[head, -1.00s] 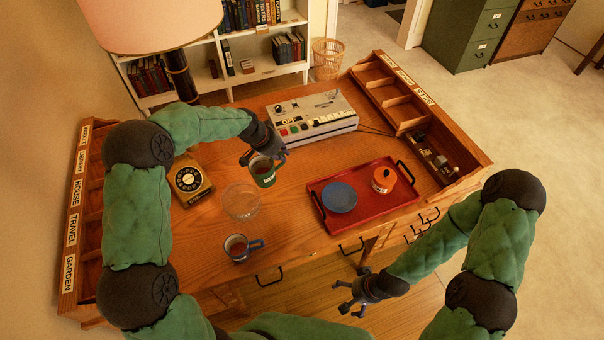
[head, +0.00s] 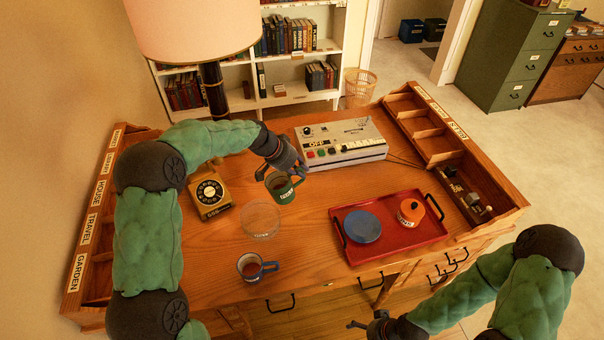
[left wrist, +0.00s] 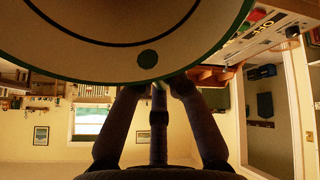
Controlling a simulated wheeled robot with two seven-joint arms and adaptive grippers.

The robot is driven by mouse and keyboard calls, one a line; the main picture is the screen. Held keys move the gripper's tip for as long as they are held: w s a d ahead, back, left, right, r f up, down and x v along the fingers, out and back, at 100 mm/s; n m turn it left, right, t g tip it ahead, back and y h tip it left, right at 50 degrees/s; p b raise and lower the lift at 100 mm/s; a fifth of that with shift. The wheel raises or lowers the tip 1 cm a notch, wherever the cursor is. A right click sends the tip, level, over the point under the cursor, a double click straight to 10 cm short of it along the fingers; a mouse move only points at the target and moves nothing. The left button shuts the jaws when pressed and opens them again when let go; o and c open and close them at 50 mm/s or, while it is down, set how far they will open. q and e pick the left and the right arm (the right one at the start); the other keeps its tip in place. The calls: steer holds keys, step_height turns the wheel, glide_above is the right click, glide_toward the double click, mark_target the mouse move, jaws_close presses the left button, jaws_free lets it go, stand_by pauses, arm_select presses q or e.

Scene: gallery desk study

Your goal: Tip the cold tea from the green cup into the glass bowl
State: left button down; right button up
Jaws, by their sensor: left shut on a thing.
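The cup looks roughly upright, just behind and right of the clear glass bowl (head: 261,222), which stands on the desk and looks empty. In the left wrist view, a pale round face of the green cup (left wrist: 148,58) with a green edge fills the top, beyond my fingers.
A blue cup (head: 252,267) with tea stands in front of the bowl. A red tray (head: 398,239) to the right bears a blue dish (head: 363,226) and an orange pot (head: 411,212). A telephone (head: 209,192) stands left, a grey machine (head: 340,140) behind.

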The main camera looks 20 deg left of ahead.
arm_select(q)
steer(key=a+f+n+t+h+b, duration=0.1)
steer(key=a+f+h+b, duration=0.4)
steer(key=b, duration=1.2)
step_height(320, 180, down, 4)
steer(key=t+h, duration=0.1)
steer(key=h, duration=0.2)
steer(key=shift+s+a+n+h, duration=0.15)
steer(key=shift+s+n+h, duration=0.15)
steer(key=shift+s+n, duration=0.1)
stand_by(0.6)
steer(key=shift+a+r+t+b, duration=0.15)
steer(key=shift+r+t+b, duration=0.2)
steer(key=shift+b, duration=0.25)
steer(key=shift+s+r, duration=0.1)
steer(key=shift+a+f+h+b, duration=0.25)
steer(key=shift+h+b, duration=0.25)
steer(key=shift+b, duration=0.2)
